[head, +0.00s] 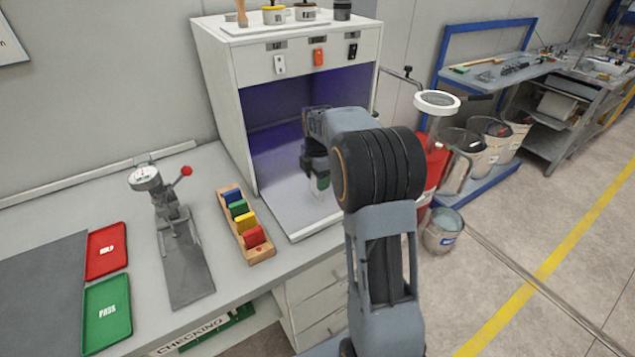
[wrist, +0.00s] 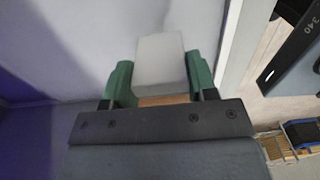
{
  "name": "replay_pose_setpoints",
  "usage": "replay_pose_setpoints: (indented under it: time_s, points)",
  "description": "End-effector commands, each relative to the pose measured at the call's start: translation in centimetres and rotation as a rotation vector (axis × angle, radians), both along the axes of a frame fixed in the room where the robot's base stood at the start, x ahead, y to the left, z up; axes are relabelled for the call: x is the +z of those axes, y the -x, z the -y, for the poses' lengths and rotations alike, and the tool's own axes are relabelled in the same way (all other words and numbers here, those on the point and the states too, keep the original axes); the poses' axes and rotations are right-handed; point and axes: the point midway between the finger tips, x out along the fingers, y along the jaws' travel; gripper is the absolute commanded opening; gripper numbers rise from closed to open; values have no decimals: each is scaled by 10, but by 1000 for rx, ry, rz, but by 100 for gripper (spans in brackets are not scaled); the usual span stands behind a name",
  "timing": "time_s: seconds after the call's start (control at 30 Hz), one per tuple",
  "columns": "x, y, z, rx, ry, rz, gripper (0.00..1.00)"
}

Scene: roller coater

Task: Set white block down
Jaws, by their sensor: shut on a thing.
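The white block (wrist: 160,58) sits between the two green-padded fingers of my gripper (wrist: 159,80) in the wrist view, and the gripper is shut on it. A tan strip shows below the block between the fingers. In the head view my gripper (head: 320,184) is inside the open booth (head: 214,90), low over its pale floor (head: 290,213). My arm hides part of the booth's right side. I cannot tell whether the block touches the floor.
A wooden rack (head: 262,253) with blue, green, yellow and red blocks stands left of the booth. A dial gauge stand (head: 187,262), a red tray (head: 107,250) and a green tray (head: 107,312) lie further left. Buckets (head: 443,231) stand on the right.

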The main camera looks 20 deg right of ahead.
Motion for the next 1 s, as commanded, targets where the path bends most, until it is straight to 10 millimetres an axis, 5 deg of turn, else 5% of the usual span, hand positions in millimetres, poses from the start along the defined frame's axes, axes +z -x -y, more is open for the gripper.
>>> replay_pose_setpoints:
  time_s: [0.2, 0.63, 0.67, 0.9, 1.0]
  points:
    - [-20, 1, -1, 1, 0, 0, 18]
    - [-25, 1, -1, 1, 0, 0, 18]
    - [-24, 1, -1, 1, 0, 0, 55]
    - [-23, 1, -1, 1, 0, 0, 78]
    - [-23, 1, -1, 1, 0, 0, 78]
